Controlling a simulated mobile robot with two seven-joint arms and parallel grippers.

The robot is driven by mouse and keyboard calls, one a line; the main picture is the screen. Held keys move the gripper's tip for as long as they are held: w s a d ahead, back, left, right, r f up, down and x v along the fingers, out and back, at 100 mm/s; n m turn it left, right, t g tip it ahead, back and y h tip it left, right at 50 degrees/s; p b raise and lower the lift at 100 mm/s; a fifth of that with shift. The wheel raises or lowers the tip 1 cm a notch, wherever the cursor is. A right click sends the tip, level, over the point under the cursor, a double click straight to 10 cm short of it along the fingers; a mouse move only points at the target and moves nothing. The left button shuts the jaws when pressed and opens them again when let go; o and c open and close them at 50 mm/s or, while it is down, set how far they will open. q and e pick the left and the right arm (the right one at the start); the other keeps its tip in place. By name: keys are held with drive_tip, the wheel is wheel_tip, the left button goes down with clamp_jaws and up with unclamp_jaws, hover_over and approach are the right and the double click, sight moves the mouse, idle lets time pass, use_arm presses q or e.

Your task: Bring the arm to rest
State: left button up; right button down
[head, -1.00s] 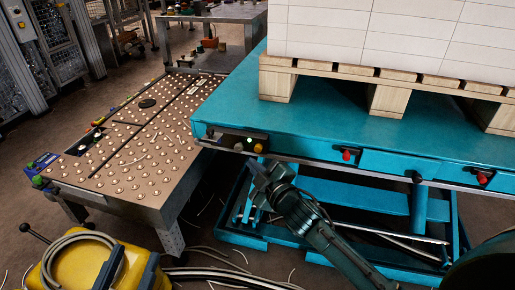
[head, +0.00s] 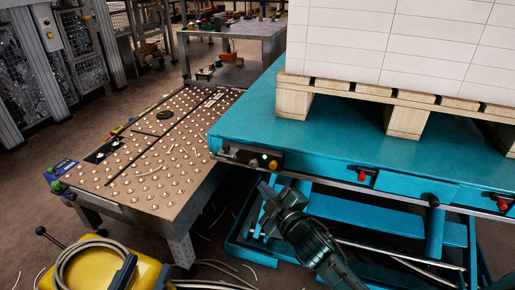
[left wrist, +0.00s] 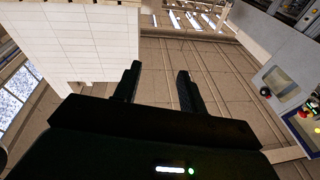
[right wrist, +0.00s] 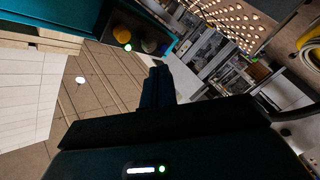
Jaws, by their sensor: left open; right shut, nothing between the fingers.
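My right arm comes in from the lower right in the head view. Its gripper (head: 268,194) hangs in front of the teal lift table (head: 250,118), just below the front edge by the control buttons. In the right wrist view the right gripper's fingers (right wrist: 160,76) are together with nothing between them. My left gripper (left wrist: 160,72) shows only in the left wrist view, with its two fingers apart and empty over the floor. The left arm is outside the head view.
A wooden pallet (head: 404,118) with a stack of white reams (head: 400,40) stands on the lift table. A ball-transfer table (head: 150,185) is at left. A yellow machine with hoses (head: 95,268) is at the lower left. Cables lie on the floor.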

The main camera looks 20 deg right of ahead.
use_arm(q)
drive_tip(key=shift+r, duration=0.1)
use_arm(e)
drive_tip(key=shift+r, duration=0.1)
use_arm(q)
drive_tip(key=s+a+r+n+g+y+p, duration=0.2)
drive_tip(key=a+r+g+y+p, duration=0.3)
drive_tip(key=p, duration=2.8)
wheel_tip(320, 180, up, 3)
drive_tip(key=shift+f+n+g+y+p, duration=0.1)
drive_tip(key=shift+n+g+y+p, duration=0.3)
drive_tip(key=shift+n+g, duration=0.6)
use_arm(e)
drive_tip(key=s+a+r+m+g, duration=0.1)
drive_tip(key=s+r+m+g, duration=0.2)
drive_tip(key=s+r, duration=0.5)
drive_tip(key=s+r+m+g, duration=0.3)
drive_tip(key=s+r+m, duration=0.3)
drive_tip(key=s, duration=0.9)
wheel_tip(320, 180, up, 3)
drive_tip(key=shift+s+a+f, duration=0.1)
drive_tip(key=shift+s+a, duration=0.05)
drive_tip(key=shift+a, duration=0.2)
drive_tip(key=c, duration=2.2)
unclamp_jaws()
